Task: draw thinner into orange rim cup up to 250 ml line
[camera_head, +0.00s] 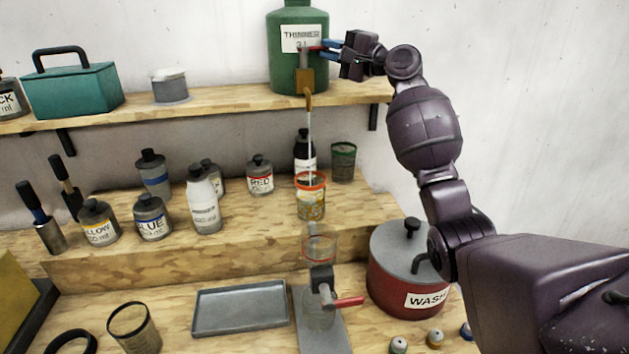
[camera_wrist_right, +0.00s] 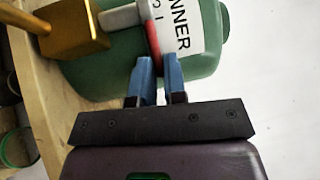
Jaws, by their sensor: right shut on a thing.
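The green thinner jug (camera_head: 283,70) stands on the top shelf with a brass tap (camera_head: 306,82) at its front; both also show in the wrist view, jug (camera_wrist_right: 205,62) and tap (camera_wrist_right: 72,30). My right gripper (camera_head: 328,46) is shut on the tap's red-ended lever (camera_head: 314,48), which also shows between the blue fingers in the wrist view (camera_wrist_right: 152,38). A thin pale stream (camera_head: 310,130) runs from the spout down into the orange rim cup (camera_head: 311,205) on the shelf below. The cup is upright; its level against the line is too small to read. My left gripper is out of view.
Paint bottles, including a red one (camera_head: 260,176), and a green-rimmed cup (camera_head: 343,162) stand around the orange rim cup.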

